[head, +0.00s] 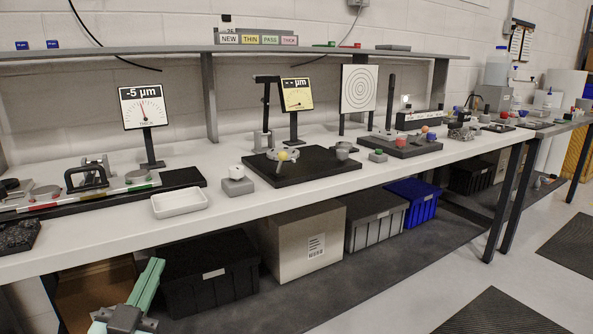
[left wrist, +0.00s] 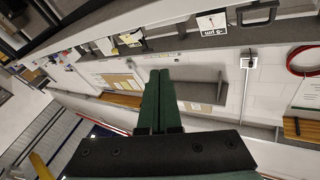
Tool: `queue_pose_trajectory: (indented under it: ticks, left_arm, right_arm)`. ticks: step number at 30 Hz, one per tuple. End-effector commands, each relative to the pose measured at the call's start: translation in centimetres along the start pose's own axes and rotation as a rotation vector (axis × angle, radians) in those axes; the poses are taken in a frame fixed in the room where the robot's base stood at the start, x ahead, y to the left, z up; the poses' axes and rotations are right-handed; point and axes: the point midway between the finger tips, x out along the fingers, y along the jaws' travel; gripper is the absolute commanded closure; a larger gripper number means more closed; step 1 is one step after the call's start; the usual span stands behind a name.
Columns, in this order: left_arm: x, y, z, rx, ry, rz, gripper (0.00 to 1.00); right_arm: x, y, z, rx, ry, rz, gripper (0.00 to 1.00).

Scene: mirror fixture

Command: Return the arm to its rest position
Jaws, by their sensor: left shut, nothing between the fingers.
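My left gripper (head: 153,266) shows at the bottom left of the head view. Its green fingers point up and are shut, with nothing between them. It is in front of the bench, below the tabletop edge and beside the black bin. In the left wrist view the two green fingers (left wrist: 159,76) lie together, and the room appears tilted behind them. They touch nothing that I can see. My right gripper is in neither view.
The white bench (head: 330,183) carries a dial reading "-5 µm" (head: 143,106), a white tray (head: 180,201) and a black fixture plate (head: 300,170). A black bin (head: 210,275), a cardboard box (head: 300,245) and a blue crate (head: 414,202) stand below. The floor at the right is clear apart from dark mats.

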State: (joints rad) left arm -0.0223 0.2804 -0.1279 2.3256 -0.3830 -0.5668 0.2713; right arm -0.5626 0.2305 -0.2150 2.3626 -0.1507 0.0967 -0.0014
Motion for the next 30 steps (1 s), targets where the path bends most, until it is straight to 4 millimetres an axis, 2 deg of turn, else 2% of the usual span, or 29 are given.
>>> queue_pose_trajectory:
  ticks: [1, 3, 6, 9, 14, 15, 16, 23, 26, 30]
  left_arm:
    - [-1.6, 2.2, 1.3, -0.005, 0.002, 0.067, 1.00]
    - [-3.8, 4.8, 2.1, -0.020, 0.028, 0.148, 1.00]
    - [-6.9, 7.5, 2.7, -0.051, 0.068, 0.229, 1.00]
    - [-9.7, 9.2, 2.8, -0.088, 0.106, 0.279, 1.00]
    - [-13.9, 10.8, 2.5, -0.158, 0.157, 0.317, 1.00]
    - [-13.4, 10.5, 1.8, -0.159, 0.131, 0.317, 1.00]
    - [-13.2, 10.4, 1.9, -0.160, 0.101, 0.318, 1.00]
    - [-13.2, 10.3, 4.3, -0.185, -0.138, 0.332, 1.00]
    - [-13.9, 10.2, 5.5, -0.198, -0.265, 0.340, 1.00]
    - [-15.8, 10.1, 7.1, -0.219, -0.463, 0.350, 1.00]
  right_arm:
    - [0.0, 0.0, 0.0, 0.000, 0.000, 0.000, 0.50]
    - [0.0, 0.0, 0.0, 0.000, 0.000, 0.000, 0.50]
    - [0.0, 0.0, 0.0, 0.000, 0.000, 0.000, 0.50]
    - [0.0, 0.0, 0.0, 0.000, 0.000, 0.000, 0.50]
    - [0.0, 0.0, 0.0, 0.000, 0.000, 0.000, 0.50]
    - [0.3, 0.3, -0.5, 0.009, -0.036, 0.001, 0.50]
    - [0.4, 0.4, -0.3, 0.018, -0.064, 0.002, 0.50]
    - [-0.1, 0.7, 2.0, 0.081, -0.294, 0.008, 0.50]
    - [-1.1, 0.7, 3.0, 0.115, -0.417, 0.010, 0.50]
    - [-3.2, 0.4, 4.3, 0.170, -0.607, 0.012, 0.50]
